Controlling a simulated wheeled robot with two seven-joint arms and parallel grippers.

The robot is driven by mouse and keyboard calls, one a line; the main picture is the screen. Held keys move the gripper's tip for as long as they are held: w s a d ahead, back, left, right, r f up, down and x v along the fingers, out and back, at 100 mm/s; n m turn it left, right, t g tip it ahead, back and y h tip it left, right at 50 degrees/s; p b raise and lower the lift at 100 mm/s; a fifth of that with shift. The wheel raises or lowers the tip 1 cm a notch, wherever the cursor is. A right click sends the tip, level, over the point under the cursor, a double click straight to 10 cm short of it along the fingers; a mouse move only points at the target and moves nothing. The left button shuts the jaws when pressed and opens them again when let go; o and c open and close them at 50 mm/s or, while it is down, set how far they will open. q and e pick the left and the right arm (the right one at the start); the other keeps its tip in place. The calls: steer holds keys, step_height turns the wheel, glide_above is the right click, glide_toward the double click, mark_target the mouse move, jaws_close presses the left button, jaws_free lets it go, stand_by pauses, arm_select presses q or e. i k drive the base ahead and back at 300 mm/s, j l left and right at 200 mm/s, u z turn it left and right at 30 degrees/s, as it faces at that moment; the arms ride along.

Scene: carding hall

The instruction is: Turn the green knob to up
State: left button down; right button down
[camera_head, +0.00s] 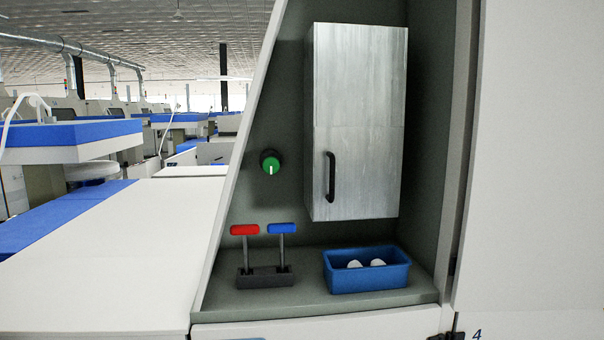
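The green knob (270,162) sits on the grey-green back wall of the recess, left of the metal cabinet. It is round with a dark base, and its short white mark lies on the lower half, pointing down. Neither of my grippers is in view, and nothing touches the knob.
A metal cabinet (357,120) with a black handle (330,177) hangs right of the knob. Below stand a red-topped lever (245,230) and a blue-topped lever (282,229). A blue bin (367,280) holds white round items. Space directly before the knob looks clear.

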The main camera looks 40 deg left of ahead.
mark_target(271, 164)
steer(key=u, duration=1.5)
